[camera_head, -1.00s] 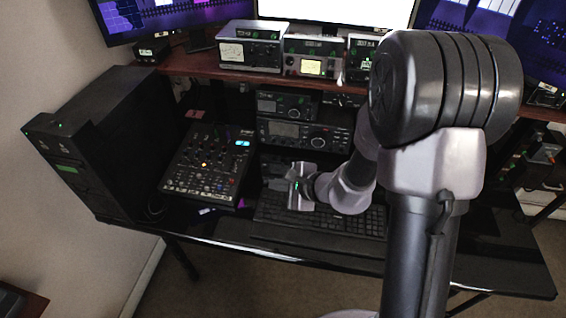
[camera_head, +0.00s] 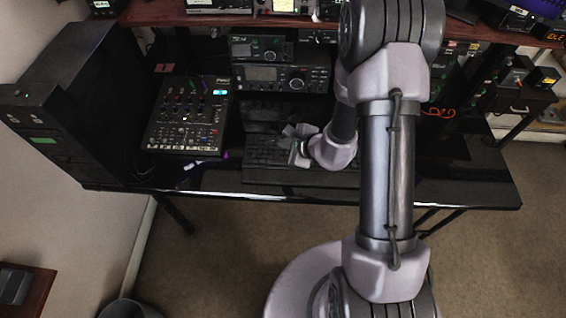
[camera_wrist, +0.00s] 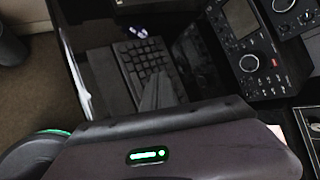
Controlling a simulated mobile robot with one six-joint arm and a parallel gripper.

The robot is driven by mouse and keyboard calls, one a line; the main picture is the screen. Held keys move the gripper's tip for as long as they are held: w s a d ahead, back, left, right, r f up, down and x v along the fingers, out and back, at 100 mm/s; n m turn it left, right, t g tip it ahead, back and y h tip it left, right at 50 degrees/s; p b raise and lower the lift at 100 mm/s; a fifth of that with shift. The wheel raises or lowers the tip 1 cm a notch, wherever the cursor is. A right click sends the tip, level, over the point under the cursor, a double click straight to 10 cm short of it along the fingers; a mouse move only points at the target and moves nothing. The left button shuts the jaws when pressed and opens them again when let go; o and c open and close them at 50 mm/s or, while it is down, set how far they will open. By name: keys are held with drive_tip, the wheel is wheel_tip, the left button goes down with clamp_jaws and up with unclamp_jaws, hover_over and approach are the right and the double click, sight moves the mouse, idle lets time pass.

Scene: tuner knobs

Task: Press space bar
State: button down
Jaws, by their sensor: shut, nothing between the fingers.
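The black keyboard (camera_head: 262,153) lies on the desk near its front edge. It also shows in the wrist view (camera_wrist: 143,60), turned on its side. The space bar cannot be told apart from the other keys. My gripper (camera_head: 292,150) is over the keyboard in the head view and hides part of it. In the wrist view its grey fingers (camera_wrist: 158,92) are shut and empty, reaching over the keys. I cannot tell whether the tips touch a key.
A mixer panel (camera_head: 187,117) stands left of the keyboard. A radio (camera_head: 285,78) is behind it. A black computer tower (camera_head: 75,105) is at the far left. The glossy desk (camera_head: 460,185) is clear at the right front.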

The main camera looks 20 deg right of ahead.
sight(285, 164)
wheel_tip(285, 164, down, 7)
drive_tip(key=b, duration=0.4)
drive_tip(key=shift+r, duration=0.15)
drive_tip(key=shift+f+b, duration=0.25)
drive_tip(key=shift+b, duration=0.25)
drive_tip(key=shift+f, duration=0.15)
idle(1.1)
drive_tip(key=shift+f+b, duration=0.25)
drive_tip(key=shift+b, duration=0.3)
drive_tip(key=shift+f+b, duration=0.35)
drive_tip(key=shift+b, duration=0.1)
drive_tip(key=shift+r, duration=0.1)
idle(0.4)
drive_tip(key=shift+r+p, duration=0.45)
drive_tip(key=shift+r, duration=0.25)
